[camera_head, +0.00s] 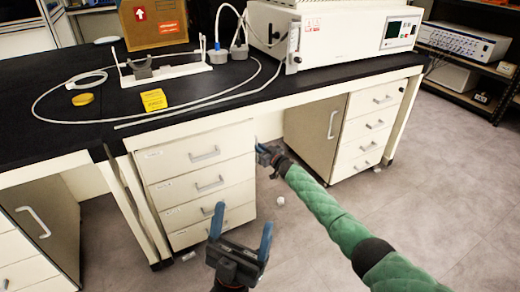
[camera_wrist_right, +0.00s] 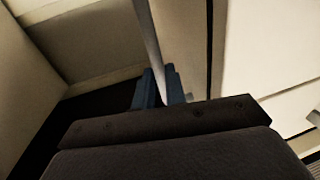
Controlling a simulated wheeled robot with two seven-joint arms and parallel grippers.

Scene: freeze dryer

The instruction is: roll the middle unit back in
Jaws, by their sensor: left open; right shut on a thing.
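The middle unit (camera_head: 200,182) is a cream drawer cabinet with several grey handles, standing upright under the black-topped bench. My right gripper (camera_head: 262,150) is at the right side of this unit, near its upper part.
A bench leg (camera_head: 138,205) is close left of the middle unit. A small white object (camera_head: 280,201) lies on the floor. Floor at right is clear.

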